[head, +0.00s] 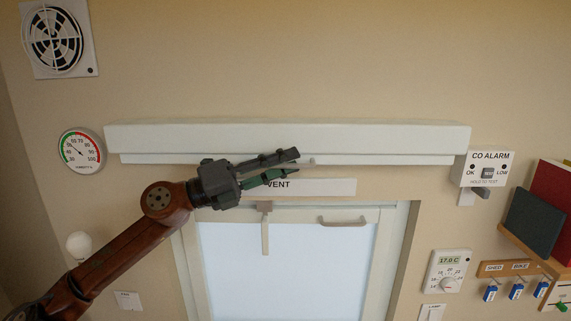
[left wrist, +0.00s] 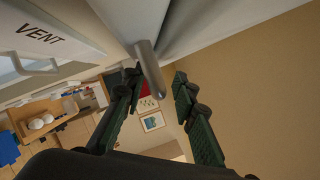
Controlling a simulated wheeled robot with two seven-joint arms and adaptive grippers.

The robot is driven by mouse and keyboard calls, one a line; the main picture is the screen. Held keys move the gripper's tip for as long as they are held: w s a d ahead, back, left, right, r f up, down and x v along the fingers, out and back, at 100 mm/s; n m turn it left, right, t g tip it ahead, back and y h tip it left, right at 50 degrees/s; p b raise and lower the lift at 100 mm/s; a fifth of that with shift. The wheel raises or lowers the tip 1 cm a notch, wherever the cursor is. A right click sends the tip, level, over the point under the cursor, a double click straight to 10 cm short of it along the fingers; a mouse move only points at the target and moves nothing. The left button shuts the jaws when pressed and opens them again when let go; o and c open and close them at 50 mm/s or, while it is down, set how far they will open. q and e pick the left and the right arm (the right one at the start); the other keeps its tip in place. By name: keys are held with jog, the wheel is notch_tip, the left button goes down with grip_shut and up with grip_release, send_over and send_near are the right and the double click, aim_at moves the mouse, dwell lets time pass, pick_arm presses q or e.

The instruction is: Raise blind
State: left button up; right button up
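The blind's white housing (head: 290,138) runs across the wall above the window. A narrow white rail (head: 400,159) shows just under it, and little or no blind cloth is visible. A short light-grey rod (left wrist: 150,66) sticks out from the white edge in the left wrist view. My left gripper (head: 296,163) is just below the housing, in front of the rail. In the left wrist view its fingers (left wrist: 157,80) are apart, with the rod between the fingertips in the picture. I see no clear contact. My right gripper is not in view.
A strip marked VENT (head: 325,187) lies below the gripper, above the window pane (head: 310,265) with its handle (head: 342,221) and latch (head: 265,230). A CO alarm (head: 484,169) is at the housing's right end. A dial (head: 81,150) is left.

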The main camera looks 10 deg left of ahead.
pick_arm(q)
jog(key=shift+a+f, duration=0.1)
jog(key=shift+s+a+f, duration=0.1)
jog(key=shift+a+f, duration=0.05)
jog(key=shift+a, duration=0.15)
jog(key=v, duration=1.1)
jog(key=shift+s, duration=0.2)
